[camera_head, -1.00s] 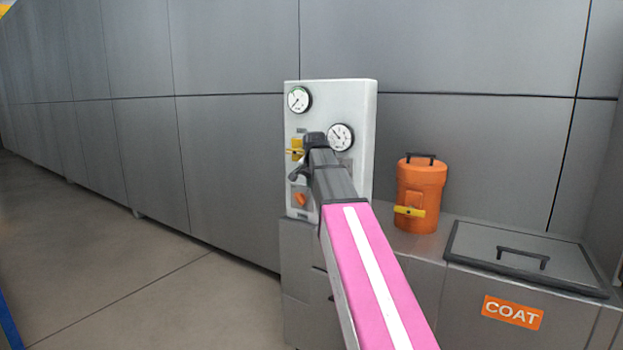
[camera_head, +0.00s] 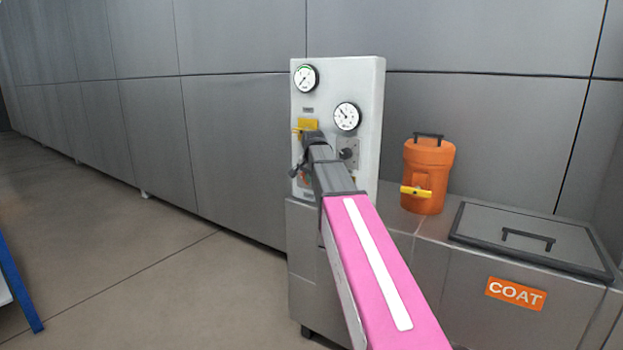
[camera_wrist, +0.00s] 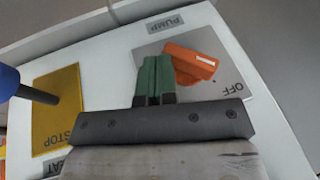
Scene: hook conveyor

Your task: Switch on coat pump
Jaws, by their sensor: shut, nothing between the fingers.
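A white control panel (camera_head: 368,90) stands upright on the grey cabinet. In the wrist view an orange switch knob (camera_wrist: 192,63) sits on a grey plate, with a PUMP label (camera_wrist: 165,23) beside the plate and OFF (camera_wrist: 239,88) printed near it. My gripper (camera_wrist: 154,62) has green fingertips, shut together and empty, beside the knob's left end; I cannot tell whether they touch it. In the head view the arm's end covers part of the panel, and only a bit of orange shows behind it. A COAT label (camera_head: 516,293) is on the cabinet front.
A yellow STOP plate (camera_wrist: 57,108) and a blue-ended rod (camera_wrist: 30,92) lie left of my fingers in the wrist view. Two gauges (camera_head: 346,116) are on the panel. An orange canister (camera_head: 428,175) and a lidded hatch (camera_head: 530,240) are to the right.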

